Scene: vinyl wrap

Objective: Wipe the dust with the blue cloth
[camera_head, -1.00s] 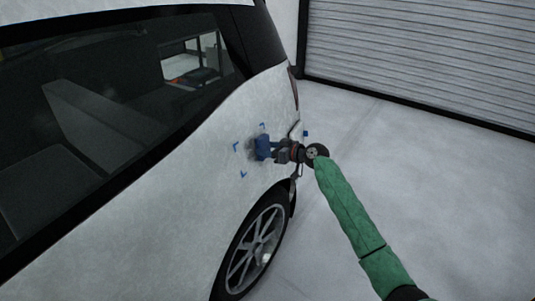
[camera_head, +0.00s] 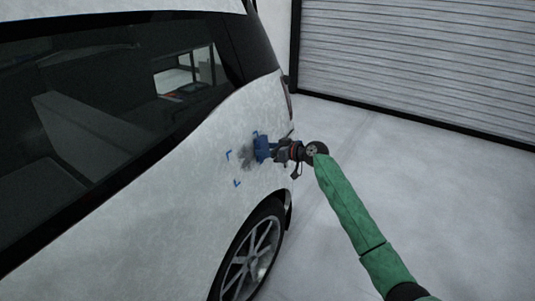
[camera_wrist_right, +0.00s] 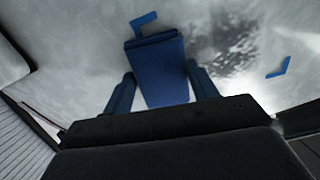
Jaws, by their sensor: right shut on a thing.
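The blue cloth (camera_head: 262,148) is a folded block held by my right gripper (camera_head: 274,150) against or very near the white car's rear side panel. In the right wrist view the cloth (camera_wrist_right: 160,70) sits between the two fingers of the right gripper (camera_wrist_right: 162,90), which is shut on it. A grey dust patch (camera_head: 246,154) shows on the panel just left of the cloth. In the right wrist view the dust (camera_wrist_right: 228,45) lies right of the cloth. Blue corner marks (camera_head: 228,155) frame the dusty area. Whether the cloth touches the panel is unclear. My left gripper is not in view.
The white car (camera_head: 160,220) fills the left side, with a dark window above and the rear wheel (camera_head: 252,255) below the cloth. The pale floor (camera_head: 440,190) at right is clear. A roller door (camera_head: 420,60) stands behind.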

